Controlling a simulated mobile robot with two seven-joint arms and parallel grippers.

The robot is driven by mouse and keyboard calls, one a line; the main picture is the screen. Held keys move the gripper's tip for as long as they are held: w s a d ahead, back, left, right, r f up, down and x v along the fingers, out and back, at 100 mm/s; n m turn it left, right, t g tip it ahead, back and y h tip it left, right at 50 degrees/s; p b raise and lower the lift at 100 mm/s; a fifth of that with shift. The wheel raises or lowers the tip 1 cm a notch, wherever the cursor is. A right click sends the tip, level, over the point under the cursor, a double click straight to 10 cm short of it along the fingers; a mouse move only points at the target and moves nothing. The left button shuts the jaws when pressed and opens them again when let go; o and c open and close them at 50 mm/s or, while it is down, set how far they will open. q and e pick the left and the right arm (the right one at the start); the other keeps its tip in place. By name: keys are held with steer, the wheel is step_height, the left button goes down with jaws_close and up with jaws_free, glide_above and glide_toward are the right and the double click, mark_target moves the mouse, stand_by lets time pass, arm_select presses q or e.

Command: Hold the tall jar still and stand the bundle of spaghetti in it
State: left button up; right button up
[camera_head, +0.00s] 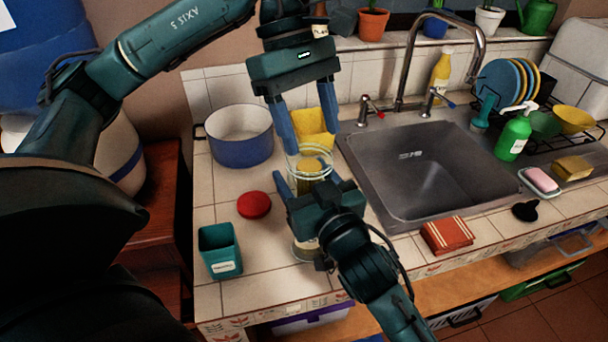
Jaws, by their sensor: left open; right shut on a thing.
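The tall glass jar (305,151) stands upright on the tiled counter. Its clear rim shows, but my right gripper hides most of its body. My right gripper (305,180) is shut on the jar, with a blue finger showing at its left side. Pale yellow stuff inside the jar's mouth looks like the spaghetti bundle (309,165); its lower part is hidden. My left gripper (309,148) is open above the jar, pointing down, with its fingers apart on either side of the mouth. I cannot tell whether they touch the rim.
A yellow object (313,122) stands behind the jar. A blue pot (242,150), red lid (254,205) and teal box (220,250) lie to the left. The sink (415,170) and brick-red cloth (447,235) are right.

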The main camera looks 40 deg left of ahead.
arm_select(q)
steer(key=v, duration=1.2)
arm_select(e)
steer(key=o, duration=1.2)
steer(key=shift+c, duration=0.2)
steer(key=v, duration=1.2)
steer(key=shift+d+f, duration=0.1)
